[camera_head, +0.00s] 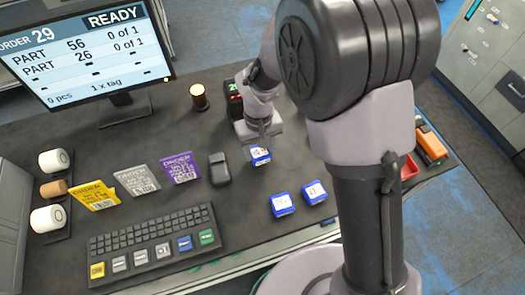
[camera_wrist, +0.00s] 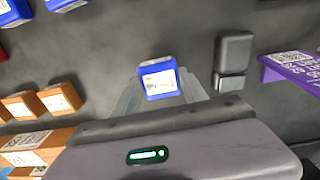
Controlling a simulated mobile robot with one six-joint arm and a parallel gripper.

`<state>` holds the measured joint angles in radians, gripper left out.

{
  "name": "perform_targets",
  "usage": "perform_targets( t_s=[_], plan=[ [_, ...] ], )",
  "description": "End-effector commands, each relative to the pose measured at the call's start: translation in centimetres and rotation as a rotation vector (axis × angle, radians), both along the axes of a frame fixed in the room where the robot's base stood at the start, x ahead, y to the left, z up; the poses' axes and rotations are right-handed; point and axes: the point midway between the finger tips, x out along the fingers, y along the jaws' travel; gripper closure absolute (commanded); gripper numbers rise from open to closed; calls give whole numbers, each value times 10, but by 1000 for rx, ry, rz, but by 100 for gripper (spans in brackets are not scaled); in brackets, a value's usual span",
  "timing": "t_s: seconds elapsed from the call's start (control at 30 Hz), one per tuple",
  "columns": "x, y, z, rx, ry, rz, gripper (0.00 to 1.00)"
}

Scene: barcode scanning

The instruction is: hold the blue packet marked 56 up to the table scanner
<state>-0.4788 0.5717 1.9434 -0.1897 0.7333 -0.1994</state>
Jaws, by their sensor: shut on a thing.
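My gripper (camera_head: 259,144) is shut on a blue packet (camera_head: 260,157) with a white label. The packet also shows between the two fingers in the wrist view (camera_wrist: 159,79). Its number is too small to read in either view. I cannot tell its exact height over the table. A dark device with green and red lights (camera_head: 234,98) stands just behind my gripper and is partly hidden by my arm; it may be the table scanner. Two more blue packets, the left one (camera_head: 282,205) and the right one (camera_head: 314,192), lie nearer the front edge.
The monitor (camera_head: 90,55) reads order 29, READY, parts 56 and 26, each 0 of 1. A black block (camera_head: 219,168), purple card (camera_head: 181,168), grey card (camera_head: 137,180) and yellow card (camera_head: 94,195) stand left. A keyboard (camera_head: 152,240) lies in front; an amber lamp (camera_head: 199,96) stands behind.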

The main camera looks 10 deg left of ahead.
Motion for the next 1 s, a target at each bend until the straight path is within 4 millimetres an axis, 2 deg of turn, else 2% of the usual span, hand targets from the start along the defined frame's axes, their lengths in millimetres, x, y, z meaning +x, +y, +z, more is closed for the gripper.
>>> perform_targets(
  t_s=[0.2,0.57,0.67,1.0],
  plan=[
    [8,4,-9,0,0,0,97],
    [8,4,-7,0,-1,0,97],
    [-9,-4,11,1,-2,0,97],
    [-91,-44,83,1,-3,1,97]
  ],
)
